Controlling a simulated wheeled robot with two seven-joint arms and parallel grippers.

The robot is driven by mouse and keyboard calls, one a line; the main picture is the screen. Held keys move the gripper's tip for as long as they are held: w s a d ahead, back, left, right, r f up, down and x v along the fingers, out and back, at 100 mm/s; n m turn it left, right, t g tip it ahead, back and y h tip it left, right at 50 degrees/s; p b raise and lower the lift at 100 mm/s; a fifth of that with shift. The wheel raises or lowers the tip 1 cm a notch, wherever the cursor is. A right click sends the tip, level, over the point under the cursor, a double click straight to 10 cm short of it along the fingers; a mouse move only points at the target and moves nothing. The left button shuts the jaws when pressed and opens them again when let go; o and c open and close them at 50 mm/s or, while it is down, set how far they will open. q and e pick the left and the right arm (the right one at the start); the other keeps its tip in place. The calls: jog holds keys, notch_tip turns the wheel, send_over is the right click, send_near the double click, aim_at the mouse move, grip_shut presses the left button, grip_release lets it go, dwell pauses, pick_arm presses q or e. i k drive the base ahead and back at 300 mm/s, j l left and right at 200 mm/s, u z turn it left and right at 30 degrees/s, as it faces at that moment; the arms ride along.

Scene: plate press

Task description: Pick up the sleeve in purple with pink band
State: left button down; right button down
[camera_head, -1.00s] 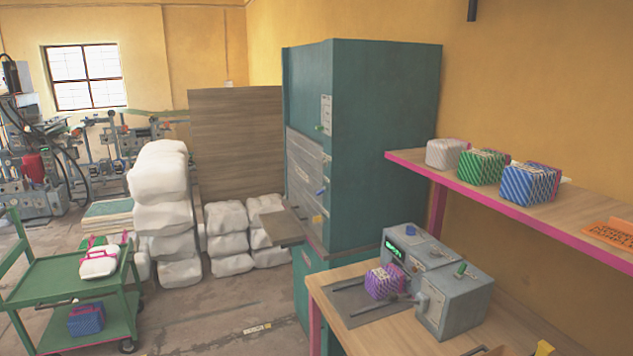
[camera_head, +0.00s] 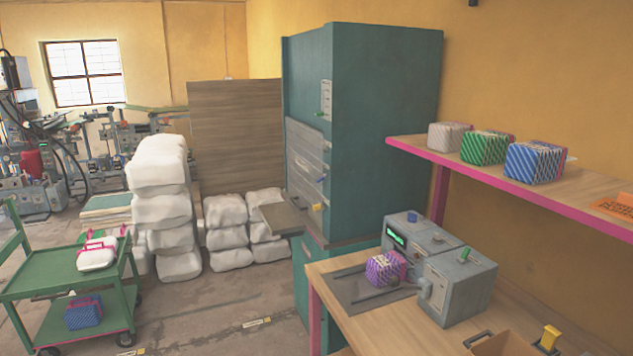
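A purple sleeve with a pink band (camera_head: 384,268) sits on the dark grey plate (camera_head: 350,290) of the grey press machine (camera_head: 452,285), on the wooden table. The machine's metal bars lie on either side of it. Neither of my grippers shows in the head view, so nothing of mine is seen touching the sleeve.
A pink-edged shelf (camera_head: 570,200) above the table holds a white, a green and a blue patterned pack (camera_head: 534,162). A green cart (camera_head: 60,272) stands at the left. A tall teal cabinet (camera_head: 385,130) stands behind the table. A brown box (camera_head: 500,343) sits at the table's front.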

aim_at(378, 268)
jog(key=z, duration=1.3)
jog(key=i+j, duration=0.1)
jog(key=j, duration=0.3)
jog(key=i+j, duration=0.1)
jog(key=j, duration=0.35)
jog(key=i+j, duration=0.15)
jog(key=j, duration=0.25)
jog(key=i+j, duration=0.1)
jog(key=j, duration=0.3)
jog(key=i+j, duration=0.1)
jog(key=j, duration=0.35)
jog(key=i+j, duration=0.1)
jog(key=j, duration=0.3)
jog(key=i+j, duration=0.1)
jog(key=j, duration=0.3)
jog(key=i+j+z, duration=0.1)
jog(key=j+z, duration=0.3)
jog(key=j, duration=0.15)
jog(key=j+z, duration=0.35)
jog(key=j, duration=0.2)
jog(key=j+z, duration=0.4)
jog(key=j, duration=0.15)
